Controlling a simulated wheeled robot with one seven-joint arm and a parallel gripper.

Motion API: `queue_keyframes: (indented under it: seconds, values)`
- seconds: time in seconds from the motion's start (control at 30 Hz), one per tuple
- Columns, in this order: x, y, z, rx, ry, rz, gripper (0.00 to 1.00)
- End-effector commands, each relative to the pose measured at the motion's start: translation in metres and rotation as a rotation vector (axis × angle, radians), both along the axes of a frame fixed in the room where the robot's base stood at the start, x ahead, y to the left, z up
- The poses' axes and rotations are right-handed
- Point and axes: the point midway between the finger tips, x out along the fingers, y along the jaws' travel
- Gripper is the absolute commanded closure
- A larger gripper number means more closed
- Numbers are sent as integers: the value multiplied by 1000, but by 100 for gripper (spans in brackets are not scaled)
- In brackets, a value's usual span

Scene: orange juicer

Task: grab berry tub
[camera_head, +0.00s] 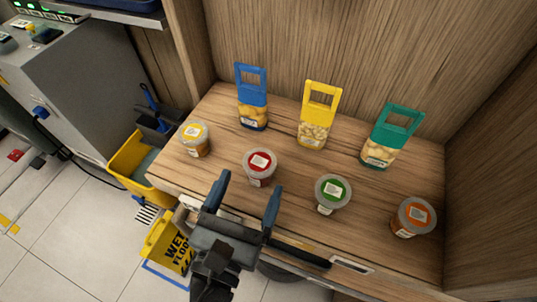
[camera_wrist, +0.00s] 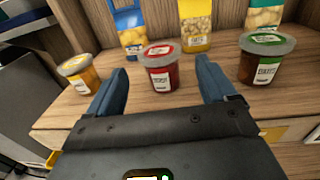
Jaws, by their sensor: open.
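A small clear tub of red contents with a grey rim and a red lid label (camera_head: 260,167) stands upright near the shelf's front; its red body also shows in the wrist view (camera_wrist: 162,78). It looks like the berry tub, but its label is too small to read surely. My gripper (camera_head: 248,184) is open and empty, its blue fingers pointing at this tub. In the wrist view the tub appears between the fingertips, a little beyond them. I see no contact.
A yellow-label tub (camera_head: 195,139) stands to the left, a green-label tub (camera_head: 332,194) and an orange-label tub (camera_head: 414,217) to the right. Blue (camera_head: 252,98), yellow (camera_head: 318,115) and green (camera_head: 390,136) handled packs stand behind. Wooden walls enclose the back and right.

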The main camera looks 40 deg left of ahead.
Motion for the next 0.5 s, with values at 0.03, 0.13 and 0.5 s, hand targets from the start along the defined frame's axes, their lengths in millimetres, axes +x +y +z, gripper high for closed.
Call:
queue_keyframes:
  seconds: [0.03, 0.13, 0.5]
  values:
    - [3, 1, 0, -1, -3, 0, 16]
    - [12, 4, 1, -2, -4, -1, 16]
    - [45, 15, 3, -2, -3, -1, 16]
